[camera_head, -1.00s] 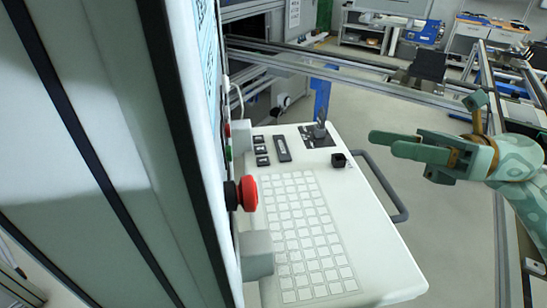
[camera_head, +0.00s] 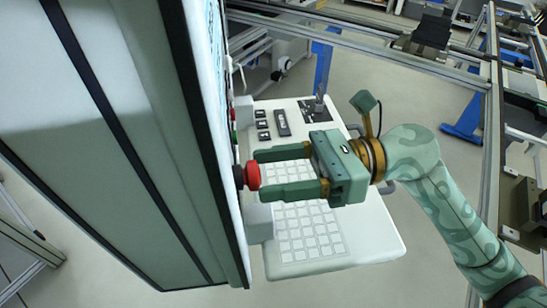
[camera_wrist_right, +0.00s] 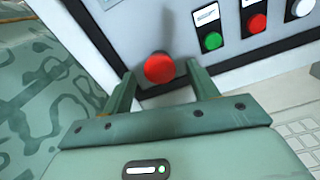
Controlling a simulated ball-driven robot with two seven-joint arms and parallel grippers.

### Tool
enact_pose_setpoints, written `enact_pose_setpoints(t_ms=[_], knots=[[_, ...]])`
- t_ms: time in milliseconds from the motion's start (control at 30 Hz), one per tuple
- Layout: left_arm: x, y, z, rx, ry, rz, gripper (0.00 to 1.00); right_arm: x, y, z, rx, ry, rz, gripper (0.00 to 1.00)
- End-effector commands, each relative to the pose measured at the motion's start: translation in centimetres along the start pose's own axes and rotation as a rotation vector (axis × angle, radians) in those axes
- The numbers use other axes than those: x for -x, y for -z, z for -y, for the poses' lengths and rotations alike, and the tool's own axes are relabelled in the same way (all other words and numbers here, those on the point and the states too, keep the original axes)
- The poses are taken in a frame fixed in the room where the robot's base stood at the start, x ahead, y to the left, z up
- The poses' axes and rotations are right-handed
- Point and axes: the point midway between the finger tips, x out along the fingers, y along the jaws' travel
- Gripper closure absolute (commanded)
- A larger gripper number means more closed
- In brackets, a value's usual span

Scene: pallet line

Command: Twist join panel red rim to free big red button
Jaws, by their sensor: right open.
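The big red button (camera_head: 252,175) sticks out to the right from the side of the tall panel, on a dark collar. My right gripper (camera_head: 259,173) is open, its two green fingers pointing left, one on each side of the button. In the right wrist view the red button (camera_wrist_right: 159,68) shows between the two open fingertips (camera_wrist_right: 160,75), just beyond them. I cannot tell whether the fingers touch its rim. The left gripper is not in view.
The tall panel cabinet (camera_head: 110,150) fills the left side. A white console with a keypad (camera_head: 310,235) lies below my right gripper. In the wrist view, a small green button (camera_wrist_right: 212,41) and a smaller red button (camera_wrist_right: 257,23) sit to the right. Metal rails (camera_head: 400,62) run behind.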

Motion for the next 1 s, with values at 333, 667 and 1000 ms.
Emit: enact_pose_setpoints(t_ms=[333,667,1000], knots=[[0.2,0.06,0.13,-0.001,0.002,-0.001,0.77,-0.66,0.06,0.02,0.0,0.001,0.001,0.41],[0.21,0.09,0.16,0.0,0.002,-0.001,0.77,-0.61,0.04,0.03,-0.001,0.001,0.0,0.86],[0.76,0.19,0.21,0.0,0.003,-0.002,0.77,-0.6,-0.08,0.0,-0.104,0.001,-0.001,0.86]])
